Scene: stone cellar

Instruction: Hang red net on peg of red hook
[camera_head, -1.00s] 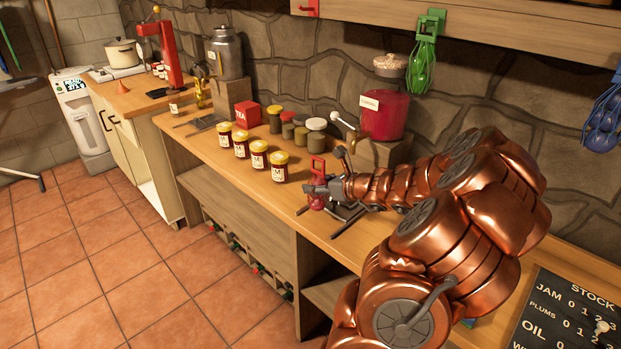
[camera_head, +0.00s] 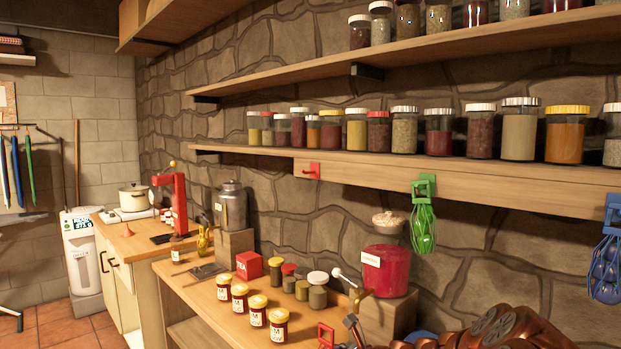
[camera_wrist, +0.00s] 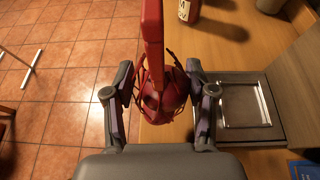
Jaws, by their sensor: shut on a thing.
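The red net (camera_wrist: 172,96) holds dark red round things and has a flat red hanging loop (camera_wrist: 152,35) at its top. My gripper (camera_wrist: 160,97) is shut on the net, one finger on each side. In the head view only the red loop (camera_head: 326,336) shows at the bottom edge, beside my gripper (camera_head: 350,328); the net's body is out of frame there. The red hook (camera_head: 307,171) is a small red plate with a peg on the front board of the lower wall shelf, above and behind the net. Its peg is bare.
A green net (camera_head: 423,228) and a blue net (camera_head: 606,265) hang from hooks further right on the board. Below stand a red jar (camera_head: 385,270), a red tea box (camera_head: 249,265) and several lidded jars (camera_head: 257,311) on the bench. Air before the red hook is clear.

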